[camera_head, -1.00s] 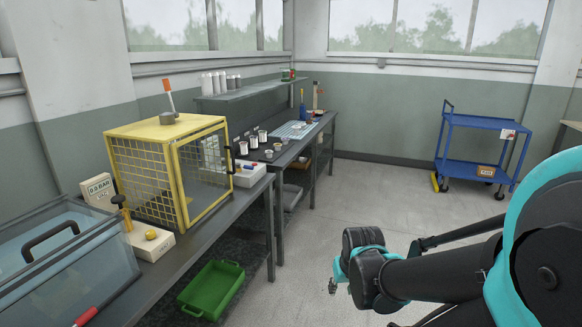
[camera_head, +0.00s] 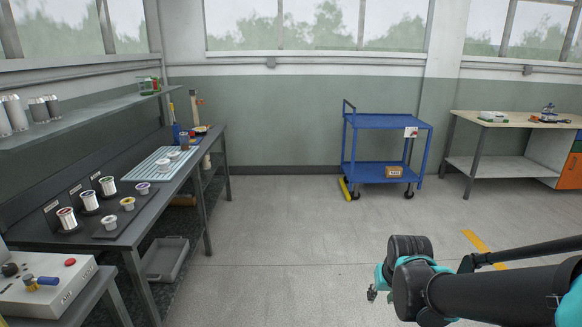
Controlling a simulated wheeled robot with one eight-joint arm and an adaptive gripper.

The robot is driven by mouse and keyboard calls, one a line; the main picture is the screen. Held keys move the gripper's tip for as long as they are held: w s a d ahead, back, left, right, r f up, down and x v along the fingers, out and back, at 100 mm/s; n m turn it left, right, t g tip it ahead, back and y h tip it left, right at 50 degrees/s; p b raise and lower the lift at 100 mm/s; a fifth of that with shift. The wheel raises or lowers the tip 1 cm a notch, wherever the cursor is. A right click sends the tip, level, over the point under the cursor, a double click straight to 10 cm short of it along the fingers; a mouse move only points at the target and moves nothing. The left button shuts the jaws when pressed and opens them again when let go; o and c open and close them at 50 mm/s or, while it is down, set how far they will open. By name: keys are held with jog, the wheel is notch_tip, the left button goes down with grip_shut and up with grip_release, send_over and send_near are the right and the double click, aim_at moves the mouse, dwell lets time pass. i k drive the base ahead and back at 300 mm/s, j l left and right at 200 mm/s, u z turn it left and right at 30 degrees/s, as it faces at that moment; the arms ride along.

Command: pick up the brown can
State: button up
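I cannot make out a clearly brown can. On the wall shelf at left stand pale cans (camera_head: 14,113) and dark grey cans with lighter bands (camera_head: 38,111). On the dark bench, several silver cans or spools (camera_head: 68,219) stand in a row, the nearest with reddish marking. My gripper (camera_head: 373,294) shows only in part at the lower right, beyond my folded arm. It is over the floor, far from the bench, and its fingers are too small to read.
The dark bench (camera_head: 130,235) runs along the left wall, with a grey bin (camera_head: 165,260) below. A blue cart (camera_head: 385,172) stands at the back wall, a pale-topped table (camera_head: 510,119) at right. A control box (camera_head: 45,295) is at lower left. The middle floor is clear.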

aim_at(184, 141)
jog(key=i+u, duration=0.2)
jog(key=i, duration=0.25)
jog(key=i+l+u, duration=0.2)
jog(key=i, duration=0.2)
jog(key=i+l+u, duration=0.2)
jog(key=i, duration=0.25)
jog(key=i+l+u, duration=0.2)
jog(key=i, duration=0.2)
jog(key=i+l+u, duration=0.9)
jog(key=k+l, duration=0.05)
jog(key=k, duration=0.05)
